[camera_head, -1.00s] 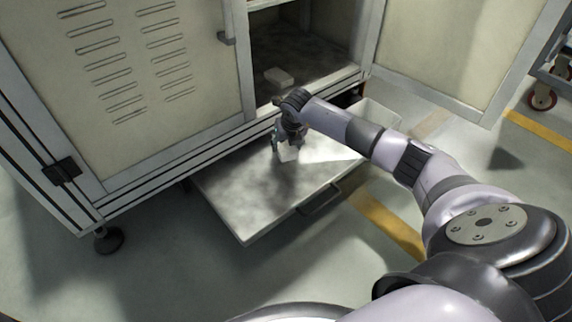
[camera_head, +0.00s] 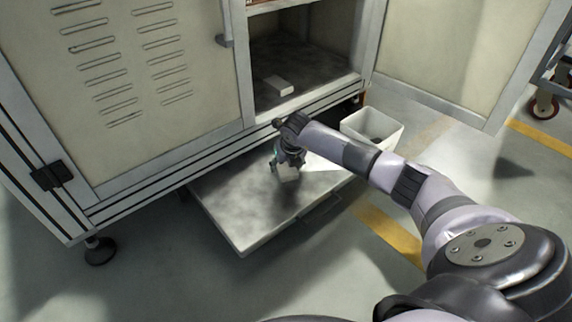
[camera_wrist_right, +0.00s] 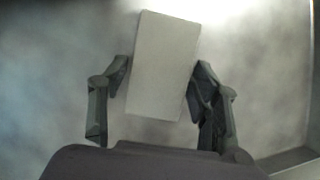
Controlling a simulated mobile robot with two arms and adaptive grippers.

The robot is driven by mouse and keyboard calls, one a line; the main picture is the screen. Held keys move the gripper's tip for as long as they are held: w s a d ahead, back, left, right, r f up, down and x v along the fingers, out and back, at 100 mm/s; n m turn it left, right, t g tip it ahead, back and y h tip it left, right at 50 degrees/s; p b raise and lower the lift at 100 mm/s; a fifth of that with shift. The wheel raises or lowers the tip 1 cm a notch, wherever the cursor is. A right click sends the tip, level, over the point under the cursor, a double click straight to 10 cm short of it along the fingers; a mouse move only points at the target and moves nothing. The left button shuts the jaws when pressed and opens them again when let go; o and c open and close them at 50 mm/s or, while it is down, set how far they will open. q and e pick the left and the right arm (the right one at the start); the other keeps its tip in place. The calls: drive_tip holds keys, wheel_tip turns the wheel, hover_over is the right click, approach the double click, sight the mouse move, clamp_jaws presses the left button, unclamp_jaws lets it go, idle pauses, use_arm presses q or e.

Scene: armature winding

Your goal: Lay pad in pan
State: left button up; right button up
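A white block-shaped pad (camera_head: 290,174) is at my right gripper (camera_head: 287,160), over the middle of the pan (camera_head: 225,205), a wide shallow metal tray pulled out under the cabinet. In the right wrist view the pad (camera_wrist_right: 162,65) sits slightly tilted between the two dark fingers of my right gripper (camera_wrist_right: 162,85). The fingers appear to close on its two long sides. The pan's grey floor (camera_wrist_right: 50,60) lies behind it. I cannot tell whether the pad touches the pan floor. My left gripper is not in view.
A second white block (camera_head: 277,86) lies on the open cabinet's (camera_head: 300,65) lower shelf. A white bin (camera_head: 385,128) with dark contents stands right of the pan, beyond my arm. The pan's front handle (camera_head: 318,210) faces the clear floor. An open door (camera_head: 450,60) is at right.

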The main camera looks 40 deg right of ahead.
drive_tip(key=shift+o, duration=1.2)
drive_tip(key=shift+r, duration=0.15)
drive_tip(key=p+v, duration=1)
drive_tip(key=v, duration=0.2)
